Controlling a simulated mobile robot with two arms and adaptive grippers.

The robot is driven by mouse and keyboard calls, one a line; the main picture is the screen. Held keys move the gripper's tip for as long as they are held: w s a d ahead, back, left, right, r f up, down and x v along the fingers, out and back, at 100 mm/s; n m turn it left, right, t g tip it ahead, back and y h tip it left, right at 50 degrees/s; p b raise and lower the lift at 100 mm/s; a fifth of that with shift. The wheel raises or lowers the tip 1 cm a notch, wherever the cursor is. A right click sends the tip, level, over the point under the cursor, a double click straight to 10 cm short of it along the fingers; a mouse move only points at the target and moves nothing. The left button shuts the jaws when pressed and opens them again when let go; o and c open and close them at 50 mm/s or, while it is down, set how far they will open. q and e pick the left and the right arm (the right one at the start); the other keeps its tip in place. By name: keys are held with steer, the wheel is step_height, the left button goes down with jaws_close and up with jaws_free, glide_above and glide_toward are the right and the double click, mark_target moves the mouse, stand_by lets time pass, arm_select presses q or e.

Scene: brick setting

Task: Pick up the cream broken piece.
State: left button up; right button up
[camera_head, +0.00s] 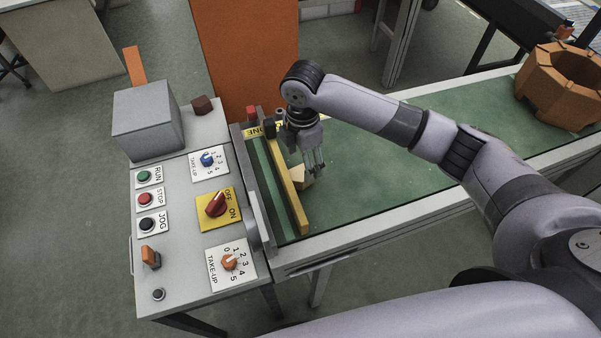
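The cream broken piece (301,178) is a small tan block on the green conveyor belt, near its left end and close beside the yellow bar. My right gripper (315,165) comes in from the right and points down at the piece. Its fingers overlap the right side of the piece in this view. I cannot tell whether they touch it or how far apart they are. My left gripper is not in view.
A yellow bar (287,185) crosses the belt's left end. A grey control panel (182,230) with buttons and knobs stands left of it. A large orange-brown octagonal ring (536,98) sits at the belt's far right. The green belt (375,183) between is clear.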

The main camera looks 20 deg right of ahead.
mark_target(301, 172)
step_height(301, 172, down, 2)
steer(key=shift+f, duration=0.1)
steer(key=shift+w+a+f+p, duration=0.1)
steer(key=shift+f+p, duration=0.2)
steer(key=shift+p, duration=0.1)
steer(key=f, duration=0.2)
steer(key=f+p, duration=0.1)
steer(key=shift+w+f, duration=0.25)
steer(key=shift+f, duration=0.5)
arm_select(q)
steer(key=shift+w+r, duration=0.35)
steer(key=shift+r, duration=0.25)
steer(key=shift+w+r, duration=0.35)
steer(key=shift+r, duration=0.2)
arm_select(e)
steer(key=c, duration=1.3)
steer(key=shift+o, duration=0.2)
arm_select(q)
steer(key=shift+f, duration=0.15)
arm_select(e)
steer(key=shift+r, duration=0.1)
